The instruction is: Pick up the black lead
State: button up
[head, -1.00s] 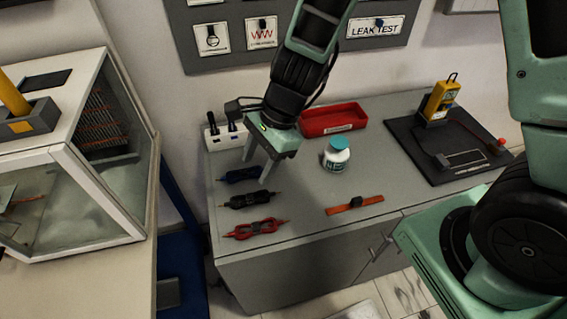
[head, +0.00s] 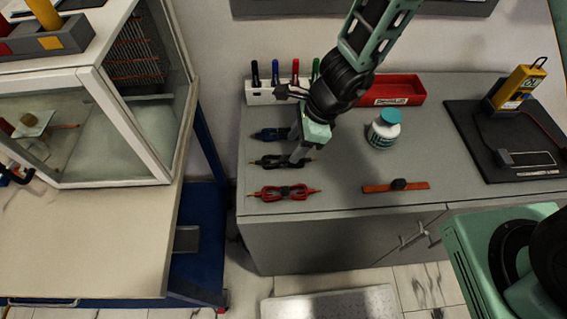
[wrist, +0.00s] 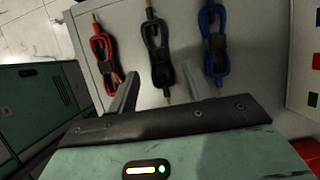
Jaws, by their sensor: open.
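The black lead (head: 270,162) lies coiled on the grey cabinet top, between the blue lead (head: 268,134) and the red lead (head: 284,192). My gripper (head: 298,155) is over the right part of the black lead and hides some of it. In the wrist view the black lead (wrist: 156,45) is the middle of the three coils, with the red lead (wrist: 104,50) to its left and the blue lead (wrist: 214,42) to its right. My gripper (wrist: 160,88) is open there, its fingers apart on either side of the black lead's lower tip. I cannot tell whether they touch it.
A marker rack (head: 262,97) and a red tray (head: 400,90) stand behind. A white bottle with a teal cap (head: 384,130) and an orange strap (head: 396,186) are to the right. A yellow meter (head: 518,86) stands on a black mat (head: 500,160). A glass case (head: 118,135) is at left.

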aim_at(284, 158)
jog(key=shift+a+b+x, duration=0.15)
jog(key=shift+b+x, duration=0.25)
jog(key=shift+x, duration=0.9)
jog(key=shift+a+b+x, duration=0.1)
jog(key=shift+b+x, duration=0.3)
jog(key=shift+x, duration=0.95)
jog(key=shift+s+r, duration=0.1)
jog(key=c, duration=0.9)
